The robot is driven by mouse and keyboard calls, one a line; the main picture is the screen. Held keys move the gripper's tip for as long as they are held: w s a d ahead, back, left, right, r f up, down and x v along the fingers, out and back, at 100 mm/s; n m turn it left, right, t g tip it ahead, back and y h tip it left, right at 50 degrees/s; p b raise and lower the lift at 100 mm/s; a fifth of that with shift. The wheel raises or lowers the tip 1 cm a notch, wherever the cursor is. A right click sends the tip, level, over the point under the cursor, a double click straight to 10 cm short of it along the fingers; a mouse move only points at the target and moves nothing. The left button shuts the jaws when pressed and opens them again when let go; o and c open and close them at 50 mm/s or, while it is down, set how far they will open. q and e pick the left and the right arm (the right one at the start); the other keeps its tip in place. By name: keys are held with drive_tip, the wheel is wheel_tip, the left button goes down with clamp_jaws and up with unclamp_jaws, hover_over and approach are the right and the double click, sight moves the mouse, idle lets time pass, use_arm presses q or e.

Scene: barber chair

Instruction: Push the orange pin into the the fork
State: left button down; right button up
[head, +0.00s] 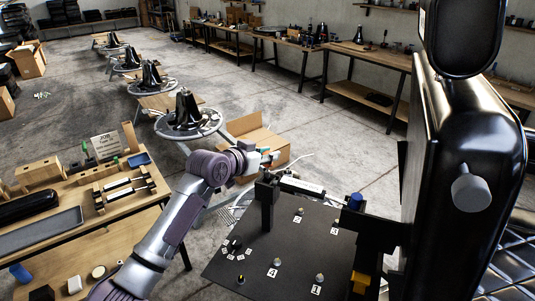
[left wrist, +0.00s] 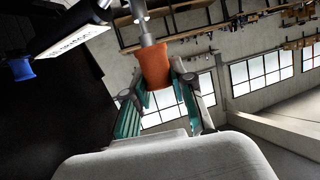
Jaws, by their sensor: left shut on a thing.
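My left gripper (head: 266,158) reaches in from the left, beside the left end of a silver cylinder (head: 302,187) on a black bracket. In the left wrist view its teal-padded fingers (left wrist: 160,98) are shut around the orange pin (left wrist: 155,66). The pin's grey shaft points away from the gripper, toward a metal end piece (left wrist: 139,10) at the top edge, which may be the fork. I cannot tell how far the shaft is in it. The orange pin is not clear in the head view. My right gripper is not in view.
A blue pin (head: 355,200) sits at the cylinder's right end. Below is a black panel (head: 250,262) with numbered labels and small knobs. A black barber chair (head: 465,150) fills the right side. A wooden workbench (head: 120,215) with tools stands at left.

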sight(267, 171)
use_arm(q)
drive_tip(key=shift+f+b, duration=1.6)
drive_tip(key=shift+f, duration=1.15)
drive_tip(key=c, duration=0.9)
unclamp_jaws()
drive_tip(key=v, duration=1.2)
drive_tip(key=shift+a+f, duration=0.1)
drive_tip(key=shift+f, duration=0.1)
